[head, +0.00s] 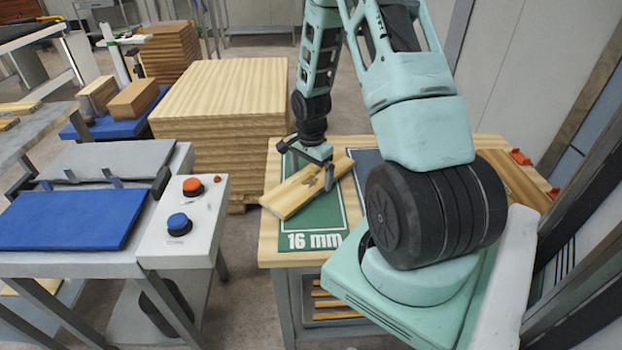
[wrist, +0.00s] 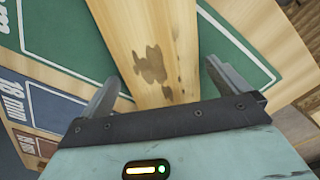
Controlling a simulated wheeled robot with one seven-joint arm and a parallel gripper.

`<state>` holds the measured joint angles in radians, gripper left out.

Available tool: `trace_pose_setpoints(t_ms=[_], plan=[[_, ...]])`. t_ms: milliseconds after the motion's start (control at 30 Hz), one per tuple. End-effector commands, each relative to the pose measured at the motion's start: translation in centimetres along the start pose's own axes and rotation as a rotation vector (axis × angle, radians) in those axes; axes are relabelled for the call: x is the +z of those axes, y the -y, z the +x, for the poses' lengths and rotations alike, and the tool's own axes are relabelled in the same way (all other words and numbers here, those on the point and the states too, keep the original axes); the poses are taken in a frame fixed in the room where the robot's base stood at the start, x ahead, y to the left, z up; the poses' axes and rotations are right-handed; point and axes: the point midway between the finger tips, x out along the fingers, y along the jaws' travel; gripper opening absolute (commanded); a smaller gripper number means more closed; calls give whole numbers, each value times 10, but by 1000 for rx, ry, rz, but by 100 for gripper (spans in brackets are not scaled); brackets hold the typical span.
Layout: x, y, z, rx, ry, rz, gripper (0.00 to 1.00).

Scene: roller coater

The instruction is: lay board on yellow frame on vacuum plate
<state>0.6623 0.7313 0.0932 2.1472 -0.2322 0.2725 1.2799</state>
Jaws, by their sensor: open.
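A pale wooden board (head: 292,196) with a dark brown stain lies at a slant on the green panel marked "16 mm" (head: 310,241). My gripper (head: 308,161) is directly over the board's upper part in the head view. In the wrist view, the board (wrist: 150,25) runs between the two open fingers of my gripper (wrist: 161,78), one on each side, with a gap to each. The stain is just ahead of the palm. I cannot tell the fingers' exact height above the panel. I cannot make out a yellow frame or identify the vacuum plate.
A blue slab (head: 70,218) lies on a grey bench at left, beside a white box with an orange button (head: 193,186) and a blue button (head: 178,223). A tall pale wood stack (head: 225,95) stands behind. A dark blue panel adjoins the green one. A wall closes the right.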

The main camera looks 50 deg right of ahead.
Motion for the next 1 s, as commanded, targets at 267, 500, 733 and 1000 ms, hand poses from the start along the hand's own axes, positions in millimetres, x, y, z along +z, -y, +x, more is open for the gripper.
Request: trace_pose_setpoints(t_ms=[267,500,733,1000], plan=[[0,0,8,-1,-1,0,100],[0,0,8,0,-1,0,57],[0,0,7,-1,-1,0,52],[-1,1,-9,-3,-3,0,52]])
